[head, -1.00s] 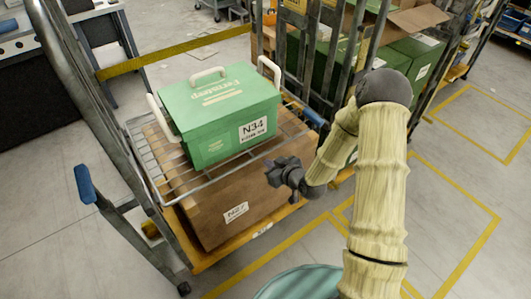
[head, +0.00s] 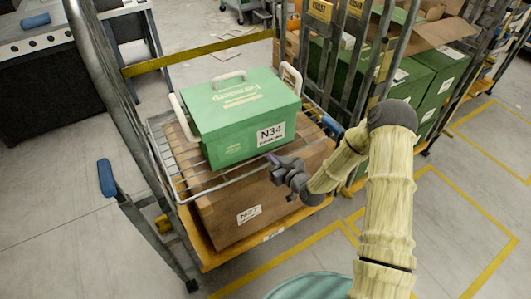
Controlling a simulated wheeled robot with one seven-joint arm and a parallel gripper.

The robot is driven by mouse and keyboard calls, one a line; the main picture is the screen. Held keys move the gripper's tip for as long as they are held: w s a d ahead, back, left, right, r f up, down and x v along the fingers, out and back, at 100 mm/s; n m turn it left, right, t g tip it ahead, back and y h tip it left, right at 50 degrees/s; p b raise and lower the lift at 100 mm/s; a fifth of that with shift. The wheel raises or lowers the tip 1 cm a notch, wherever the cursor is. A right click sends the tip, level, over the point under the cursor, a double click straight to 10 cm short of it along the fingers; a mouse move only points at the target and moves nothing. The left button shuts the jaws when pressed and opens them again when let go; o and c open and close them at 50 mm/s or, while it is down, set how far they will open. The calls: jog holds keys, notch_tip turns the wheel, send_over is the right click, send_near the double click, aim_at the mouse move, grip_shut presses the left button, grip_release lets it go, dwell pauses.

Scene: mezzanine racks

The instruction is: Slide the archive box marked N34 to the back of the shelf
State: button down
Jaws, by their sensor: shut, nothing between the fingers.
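The green archive box marked N34 (head: 235,132) stands upright on the wire shelf (head: 215,187) of a roll cage. It has white handles, and its N34 label faces the front. My gripper (head: 271,158) is shut and empty at the box's front, just below the label near the shelf's front edge. The fingertips are very close to the lower front face; I cannot tell whether they touch it.
A brown carton marked N27 (head: 250,213) sits below the wire shelf. Cage posts rise on the left, with a blue-capped bar (head: 106,178). Another cage with green boxes (head: 431,75) stands at the right. A yellow bar (head: 195,52) spans behind.

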aim_at(257, 141)
jog(key=b+x, duration=0.1)
jog(key=x, duration=0.1)
jog(key=b+x, duration=0.1)
jog(key=x, duration=0.2)
jog(key=b+x, duration=0.1)
jog(key=x, duration=0.1)
jog(key=shift+w+a+f, duration=0.1)
jog(key=shift+w+f, duration=0.05)
jog(key=shift+f, duration=0.2)
jog(key=shift+w+a+r, duration=0.1)
jog(key=shift+w+a, duration=0.05)
jog(key=shift+w, duration=0.05)
jog(key=shift+w, duration=0.1)
